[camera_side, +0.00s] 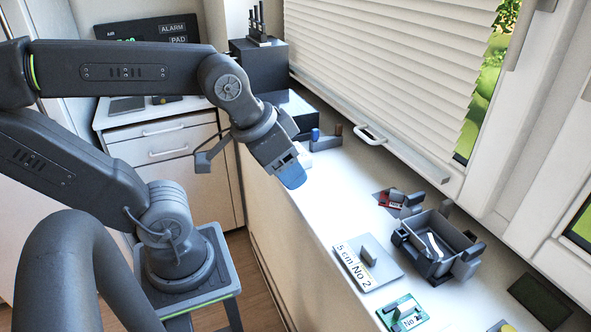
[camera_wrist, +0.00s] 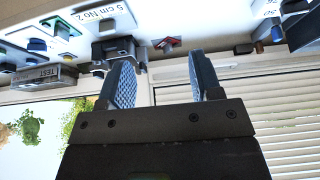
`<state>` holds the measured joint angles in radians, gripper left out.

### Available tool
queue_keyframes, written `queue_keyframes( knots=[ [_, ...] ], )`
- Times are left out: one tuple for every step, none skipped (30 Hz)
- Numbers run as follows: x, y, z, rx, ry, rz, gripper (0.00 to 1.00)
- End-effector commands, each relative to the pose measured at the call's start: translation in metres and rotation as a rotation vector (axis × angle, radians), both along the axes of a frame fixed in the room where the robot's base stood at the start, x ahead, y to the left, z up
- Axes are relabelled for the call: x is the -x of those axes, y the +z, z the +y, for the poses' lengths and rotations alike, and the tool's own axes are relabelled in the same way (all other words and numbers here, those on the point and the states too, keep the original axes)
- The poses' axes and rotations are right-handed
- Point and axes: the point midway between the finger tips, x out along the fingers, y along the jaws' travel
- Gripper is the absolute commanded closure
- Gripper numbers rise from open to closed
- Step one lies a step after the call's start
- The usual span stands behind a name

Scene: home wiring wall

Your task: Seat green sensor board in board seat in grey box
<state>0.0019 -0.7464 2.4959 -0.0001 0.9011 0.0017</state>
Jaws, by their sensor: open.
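The green sensor board (camera_side: 402,313) lies on the white sill at the front in the side view, with a grey block and a label on it. It also shows at the upper left of the wrist view (camera_wrist: 63,28). The open-topped grey box (camera_side: 447,264) stands farther back on the sill, with dark blocks around it and a pale strip inside. I cannot make out the board seat. My gripper (camera_side: 292,176) is open and empty above the sill's left edge, well away from board and box. Its blue-padded fingers are spread in the wrist view (camera_wrist: 160,62).
A red part (camera_side: 391,201) sits behind the box. A dark flat pad (camera_side: 539,301) lies at right.

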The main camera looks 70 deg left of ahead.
Motion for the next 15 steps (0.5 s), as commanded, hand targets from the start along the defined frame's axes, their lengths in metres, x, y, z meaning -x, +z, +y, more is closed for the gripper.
queue_keyframes(
  knots=[
    [0.0009,-0.0011,0.0007,0.003,0.008,-0.003,0.37],
    [0.0010,-0.0013,0.0008,0.004,0.009,-0.003,0.36],
    [0.0010,-0.0013,0.0007,0.004,0.009,-0.003,0.36],
    [0.0009,-0.0013,0.0006,0.003,0.008,-0.002,0.36],
    [0.0009,-0.0011,0.0006,0.003,0.008,-0.002,0.36],
    [0.0009,-0.0011,0.0006,0.002,0.007,-0.002,0.36],
    [0.0009,-0.0011,0.0005,0.002,0.007,-0.002,0.36],
    [0.0008,-0.0011,0.0005,0.002,0.007,-0.002,0.36],
    [0.0008,-0.0010,0.0005,0.002,0.006,-0.002,0.36],
    [0.0008,-0.0010,0.0005,0.002,0.006,-0.001,0.36],
    [0.0007,-0.0010,0.0004,0.001,0.005,-0.001,0.36],
    [0.0005,-0.0007,0.0002,0.001,0.003,-0.001,0.36],
    [-0.0001,-0.0003,-0.0003,-0.001,-0.003,0.001,0.36],
    [-0.0012,0.0007,-0.0013,-0.004,-0.014,0.005,0.36],
    [-0.0038,0.0026,-0.0036,-0.011,-0.037,0.013,0.36]
  ],
)
